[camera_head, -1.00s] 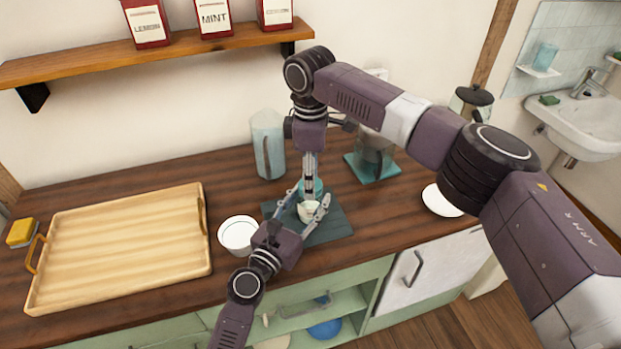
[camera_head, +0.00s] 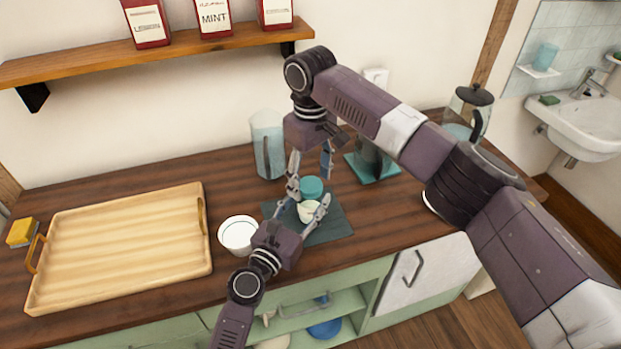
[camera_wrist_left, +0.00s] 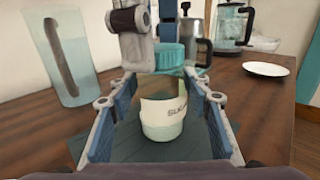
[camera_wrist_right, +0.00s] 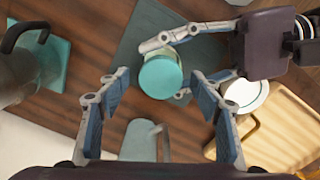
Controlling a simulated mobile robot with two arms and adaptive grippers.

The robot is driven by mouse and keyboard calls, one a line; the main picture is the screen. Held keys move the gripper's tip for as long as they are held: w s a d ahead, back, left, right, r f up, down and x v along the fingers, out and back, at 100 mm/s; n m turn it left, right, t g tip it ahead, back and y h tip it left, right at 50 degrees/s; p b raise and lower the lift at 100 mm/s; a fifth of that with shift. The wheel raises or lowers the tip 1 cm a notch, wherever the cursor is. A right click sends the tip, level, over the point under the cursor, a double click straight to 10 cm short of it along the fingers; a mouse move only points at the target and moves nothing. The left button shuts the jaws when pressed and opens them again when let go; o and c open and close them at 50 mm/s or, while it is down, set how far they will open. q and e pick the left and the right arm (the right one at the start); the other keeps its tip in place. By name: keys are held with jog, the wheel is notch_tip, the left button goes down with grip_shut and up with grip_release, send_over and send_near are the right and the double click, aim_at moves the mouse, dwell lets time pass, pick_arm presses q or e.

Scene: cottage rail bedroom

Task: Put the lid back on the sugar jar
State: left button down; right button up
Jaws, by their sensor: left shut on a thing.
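The sugar jar (camera_wrist_left: 163,112), glass with a pale label, stands upright on a dark slate board (camera_head: 335,228). The round teal lid (camera_head: 311,187) sits on top of the jar and looks level in the left wrist view (camera_wrist_left: 169,57). My left gripper (camera_head: 305,206) is shut around the jar's body from the front. My right gripper (camera_head: 310,176) is open, its fingers spread apart above and around the lid. In the right wrist view, the lid (camera_wrist_right: 160,77) lies between and beyond the open fingers, with no clear contact.
A white bowl (camera_head: 237,235) stands left of the board, beside a wooden tray (camera_head: 125,245). A glass pitcher (camera_head: 267,148) stands behind. My right arm spans the counter's right side.

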notch_tip(320, 180, up, 12)
dwell(0.6)
pick_arm(q)
jog(key=c, duration=1)
grip_release()
jog(key=shift+o, duration=0.2)
jog(key=shift+s, duration=0.1)
jog(key=v, duration=1.2)
